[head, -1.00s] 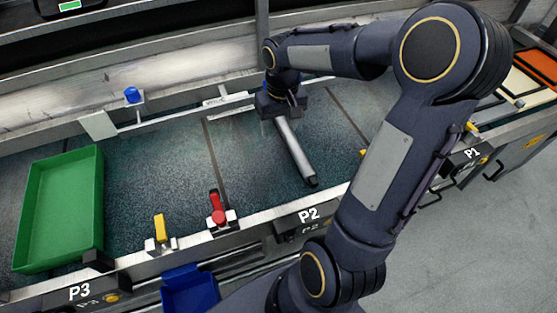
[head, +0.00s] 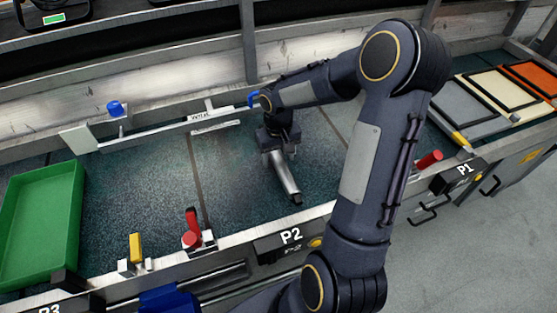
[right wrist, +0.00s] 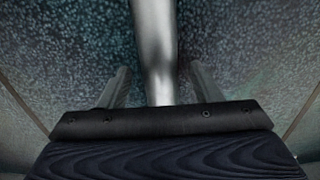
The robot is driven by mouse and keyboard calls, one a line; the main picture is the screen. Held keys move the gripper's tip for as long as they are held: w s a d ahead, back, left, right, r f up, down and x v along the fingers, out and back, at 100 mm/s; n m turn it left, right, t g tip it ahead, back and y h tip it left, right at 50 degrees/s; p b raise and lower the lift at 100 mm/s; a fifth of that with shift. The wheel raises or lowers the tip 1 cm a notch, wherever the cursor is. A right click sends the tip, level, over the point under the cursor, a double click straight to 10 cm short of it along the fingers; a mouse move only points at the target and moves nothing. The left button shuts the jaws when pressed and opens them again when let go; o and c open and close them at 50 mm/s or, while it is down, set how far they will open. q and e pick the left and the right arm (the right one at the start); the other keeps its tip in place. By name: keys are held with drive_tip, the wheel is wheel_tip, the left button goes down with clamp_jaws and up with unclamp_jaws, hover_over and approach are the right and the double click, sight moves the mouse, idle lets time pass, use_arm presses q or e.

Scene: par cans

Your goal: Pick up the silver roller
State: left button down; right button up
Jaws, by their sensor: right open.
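The silver roller (head: 285,178) lies on the dark speckled work surface (head: 235,175), in the middle of the head view. Its dark front end points toward the front rail, and its back part is hidden under my right gripper (head: 278,148). The gripper is open over the roller, pointing down. In the right wrist view the roller (right wrist: 155,45) runs between the two spread fingers (right wrist: 161,75), with a gap on each side. I cannot tell how far the fingertips reach down beside it. My left gripper is not in view.
A green tray (head: 75,235) stands at the left. Red (head: 192,225) and yellow (head: 136,248) clamps sit on the front rail. A white bar (head: 165,132) with a blue knob (head: 115,108) runs along the back. Grey, cream and orange trays (head: 530,82) lie at the right. The surface left of the roller is clear.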

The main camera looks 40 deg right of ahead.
clamp_jaws()
drive_tip(key=shift+r, duration=0.15)
